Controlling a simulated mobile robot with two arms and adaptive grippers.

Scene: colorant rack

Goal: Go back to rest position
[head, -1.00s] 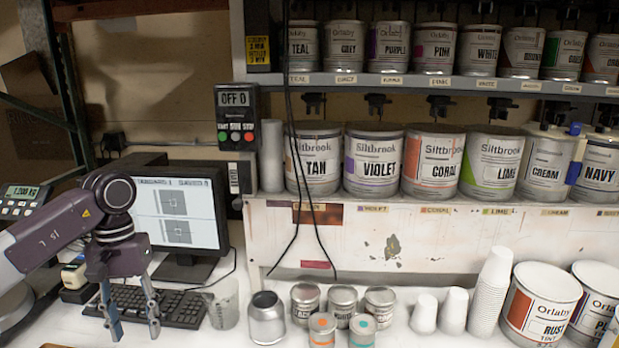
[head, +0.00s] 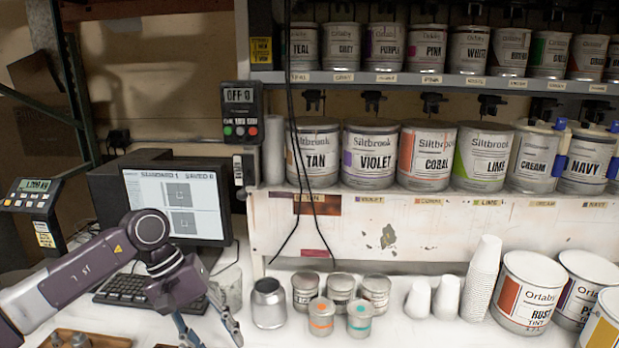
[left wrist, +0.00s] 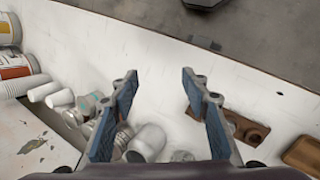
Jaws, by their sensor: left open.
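My left gripper (head: 211,330) is open and empty in the head view, low over the white bench in front of the keyboard (head: 130,288). Its arm comes in from the lower left. In the left wrist view its two blue-grey fingers (left wrist: 155,110) are spread wide with bare white bench between them. Cups and small cans stand beyond the left finger in that view. My right gripper does not show.
A clear beaker (head: 228,288), a metal can (head: 268,305) and several small tins (head: 340,292) stand right of my gripper. Paper cups (head: 482,280) and large cans (head: 530,293) are further right. A brown tray (head: 85,338) lies at lower left. The monitor (head: 178,205) stands behind.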

